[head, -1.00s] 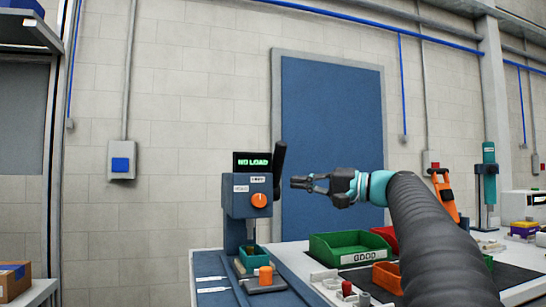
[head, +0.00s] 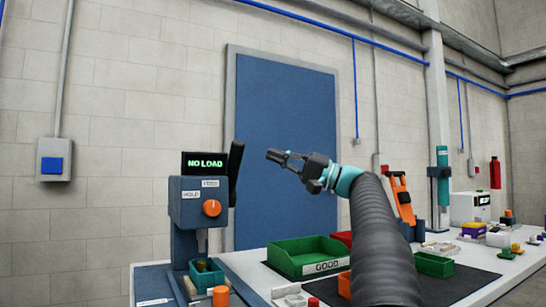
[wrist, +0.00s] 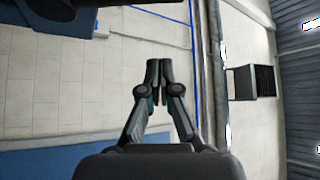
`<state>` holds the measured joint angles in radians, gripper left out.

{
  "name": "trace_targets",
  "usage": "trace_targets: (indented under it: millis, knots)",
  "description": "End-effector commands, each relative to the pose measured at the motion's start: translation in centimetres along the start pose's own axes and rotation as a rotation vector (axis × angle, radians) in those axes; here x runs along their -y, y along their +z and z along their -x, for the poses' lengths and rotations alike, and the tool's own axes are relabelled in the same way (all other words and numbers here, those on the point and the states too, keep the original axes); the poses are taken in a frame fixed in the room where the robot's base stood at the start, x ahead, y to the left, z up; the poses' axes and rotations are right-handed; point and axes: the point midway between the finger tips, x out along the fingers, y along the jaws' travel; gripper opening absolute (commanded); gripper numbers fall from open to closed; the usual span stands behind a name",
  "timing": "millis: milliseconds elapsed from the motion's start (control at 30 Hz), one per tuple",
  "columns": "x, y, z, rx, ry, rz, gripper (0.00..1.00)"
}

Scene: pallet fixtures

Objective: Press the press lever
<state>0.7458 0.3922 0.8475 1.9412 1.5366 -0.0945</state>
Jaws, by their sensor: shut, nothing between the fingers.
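The press (head: 200,210) is a blue-grey machine on the bench at the left of the head view. Its display (head: 205,163) reads "NO LOAD", and an orange knob (head: 211,208) sits on its front. The black press lever (head: 235,172) stands nearly upright on the press's right side. My gripper (head: 270,155) is to the right of the lever in the picture, near the height of its upper part, apart from it and empty. In the wrist view my gripper (wrist: 158,65) has its fingertips together. A dark shape at the upper left of that view is unclear.
A small teal bin (head: 207,275) sits under the press head, with an orange cylinder (head: 221,296) in front. A green "GOOD" bin (head: 307,258) stands on the bench below my arm. A blue door (head: 285,110) and pale wall are behind.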

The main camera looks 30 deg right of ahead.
Motion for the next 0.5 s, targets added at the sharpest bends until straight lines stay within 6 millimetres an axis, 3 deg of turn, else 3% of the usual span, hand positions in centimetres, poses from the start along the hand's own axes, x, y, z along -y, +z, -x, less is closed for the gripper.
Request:
trace_targets:
  millis: [300, 467, 500]
  knots:
    - [0.1, 0.1, -6.0, 0.004, -0.002, -0.002, 0.0]
    - [0.1, 0.1, -8.4, 0.004, -0.002, -0.002, 0.0]
    - [-0.1, 0.7, -7.8, 0.002, 0.0, -0.001, 0.0]
